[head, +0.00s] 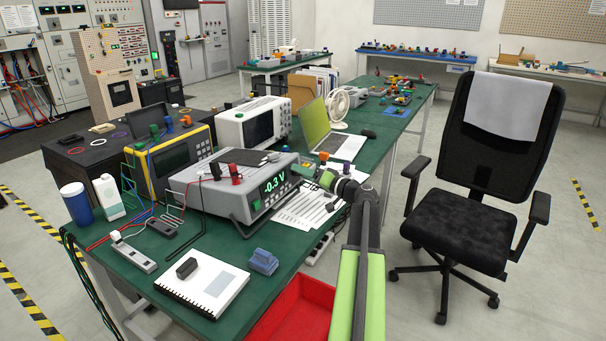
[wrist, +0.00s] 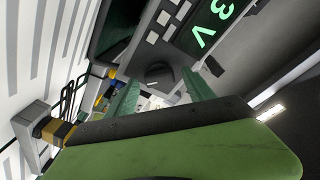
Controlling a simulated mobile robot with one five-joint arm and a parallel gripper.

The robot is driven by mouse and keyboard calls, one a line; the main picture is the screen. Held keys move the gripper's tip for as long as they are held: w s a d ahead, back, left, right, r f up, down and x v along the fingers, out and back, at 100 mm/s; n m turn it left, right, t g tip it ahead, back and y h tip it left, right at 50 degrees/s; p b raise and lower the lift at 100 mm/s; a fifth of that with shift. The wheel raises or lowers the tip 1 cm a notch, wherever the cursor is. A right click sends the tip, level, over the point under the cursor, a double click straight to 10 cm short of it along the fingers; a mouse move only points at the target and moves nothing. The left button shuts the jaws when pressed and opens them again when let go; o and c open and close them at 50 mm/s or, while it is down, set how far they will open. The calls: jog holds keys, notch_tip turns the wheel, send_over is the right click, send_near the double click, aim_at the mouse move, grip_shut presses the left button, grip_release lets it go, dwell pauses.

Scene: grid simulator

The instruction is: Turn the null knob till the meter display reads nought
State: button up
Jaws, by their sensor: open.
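In the wrist view the display (wrist: 212,22) shows only partly, as "3 V". The null knob (wrist: 158,73) is a dark round knob on the meter's front panel, below a row of pale buttons. My gripper (wrist: 160,82) is open, its two green fingers on either side of the knob in the picture. I cannot tell whether they touch it. In the head view my gripper (head: 324,177) is by the meter's right front; the knob is not clear there.
A yellow-edged instrument (head: 172,165) and a white one (head: 253,125) stand behind the meter. A laptop (head: 335,138) and papers (head: 308,206) lie to the right. A notebook (head: 205,283), blue block (head: 264,262) and cables are in front. A red bin (head: 300,312) is below the edge.

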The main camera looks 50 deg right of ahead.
jog(key=shift+w, duration=0.1)
grip_shut()
dwell(0.4)
jog(key=shift+m, duration=0.3)
jog(key=shift+r+m+g+h+p, duration=0.1)
jog(key=shift+m+g+h+p, duration=0.3)
jog(key=shift+m, duration=1)
jog(key=shift+f+m+g+p, duration=0.15)
jog(key=shift+m+p, duration=0.55)
jog(key=shift+m, duration=0.7)
jog(key=shift+r+m+g+h+p, duration=0.2)
jog(key=shift+m+p, duration=0.35)
jog(key=shift+m, duration=0.85)
grip_release()
